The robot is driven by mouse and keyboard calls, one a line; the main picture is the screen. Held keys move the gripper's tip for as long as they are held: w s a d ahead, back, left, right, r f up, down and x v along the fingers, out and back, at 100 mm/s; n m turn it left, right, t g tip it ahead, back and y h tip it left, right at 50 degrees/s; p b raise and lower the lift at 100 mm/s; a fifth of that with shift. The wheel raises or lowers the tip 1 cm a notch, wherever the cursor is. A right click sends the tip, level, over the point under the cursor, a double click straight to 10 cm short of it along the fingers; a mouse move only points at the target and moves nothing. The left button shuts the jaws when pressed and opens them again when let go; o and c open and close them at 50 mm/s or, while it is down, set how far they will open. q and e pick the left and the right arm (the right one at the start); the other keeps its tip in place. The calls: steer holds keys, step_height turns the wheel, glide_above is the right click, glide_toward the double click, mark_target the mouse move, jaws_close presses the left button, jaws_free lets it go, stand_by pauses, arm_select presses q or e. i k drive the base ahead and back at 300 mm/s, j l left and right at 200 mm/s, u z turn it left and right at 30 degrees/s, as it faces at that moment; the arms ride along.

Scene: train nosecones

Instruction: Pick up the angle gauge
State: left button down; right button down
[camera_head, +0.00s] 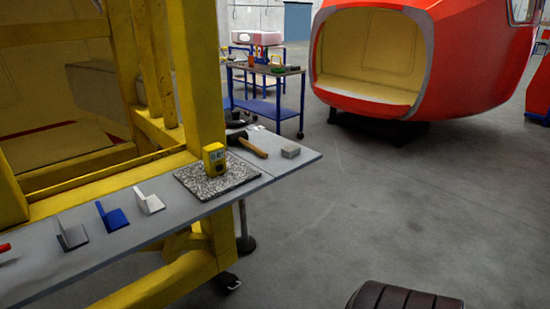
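The angle gauge (214,158) is a small yellow box with a display reading on its upper face. It stands upright on a speckled grey mat (232,182), near the right part of a grey shelf (95,256) beside a yellow frame. Nothing is touching it except the mat below.
A hammer (248,146) and a grey block (291,151) lie right of the gauge. Grey, blue (112,217) and white brackets stand to its left. A yellow post (200,80) rises behind it. A blue cart (266,90) stands beyond; open floor (400,200) lies right.

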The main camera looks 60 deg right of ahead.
mark_target(214, 155)
steer(key=z, duration=1.35)
steer(key=i+u, duration=0.1)
steer(key=i, duration=0.4)
